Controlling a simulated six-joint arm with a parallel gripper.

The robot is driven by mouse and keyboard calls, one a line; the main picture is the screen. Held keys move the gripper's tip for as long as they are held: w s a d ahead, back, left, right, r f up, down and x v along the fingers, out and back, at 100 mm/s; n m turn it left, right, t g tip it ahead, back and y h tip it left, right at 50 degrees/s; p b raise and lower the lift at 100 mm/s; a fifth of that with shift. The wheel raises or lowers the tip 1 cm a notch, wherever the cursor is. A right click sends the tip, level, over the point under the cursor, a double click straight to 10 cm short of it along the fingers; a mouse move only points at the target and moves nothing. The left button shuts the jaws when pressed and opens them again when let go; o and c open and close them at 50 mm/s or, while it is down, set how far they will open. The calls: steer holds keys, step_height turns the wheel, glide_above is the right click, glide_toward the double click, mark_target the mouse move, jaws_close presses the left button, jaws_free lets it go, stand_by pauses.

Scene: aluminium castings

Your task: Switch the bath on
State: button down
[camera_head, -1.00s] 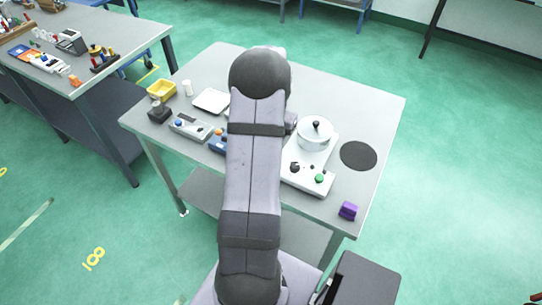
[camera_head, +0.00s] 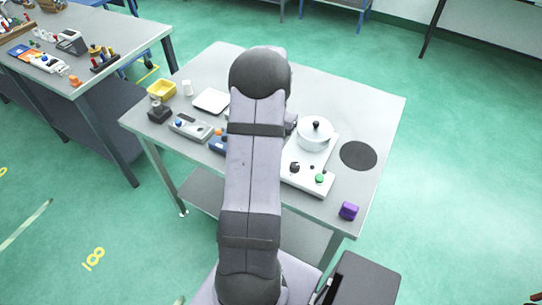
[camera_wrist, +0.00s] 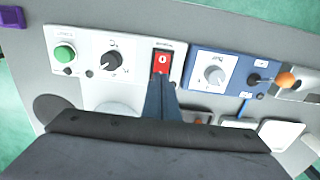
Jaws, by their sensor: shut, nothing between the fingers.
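The white bath (camera_head: 307,178) has a lidded round pot (camera_head: 315,133) on it. Its front panel carries a green button (camera_wrist: 64,54), a black knob (camera_wrist: 111,61) and a red rocker switch (camera_wrist: 161,64) with a white mark, all seen in the wrist view. In the head view my arm hides the red switch. My gripper (camera_wrist: 160,82) is shut and empty, its fingertips right at the near edge of the red switch in the wrist view. I cannot tell whether they touch it.
Beside the bath is a blue unit (camera_wrist: 220,68) with a pale knob and an orange-tipped lever. A dark disc (camera_head: 359,156) and a purple block (camera_head: 348,211) lie to the right on the table. A yellow tray (camera_head: 161,89) and white tray (camera_head: 211,101) stand at the left.

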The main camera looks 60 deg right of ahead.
steer(key=shift+f+b, duration=0.45)
steer(key=shift+f, duration=0.35)
stand_by(0.4)
steer(key=shift+r, duration=0.1)
step_height(320, 180, up, 7)
steer(key=p, duration=0.5)
steer(key=shift+p, duration=0.4)
stand_by(0.6)
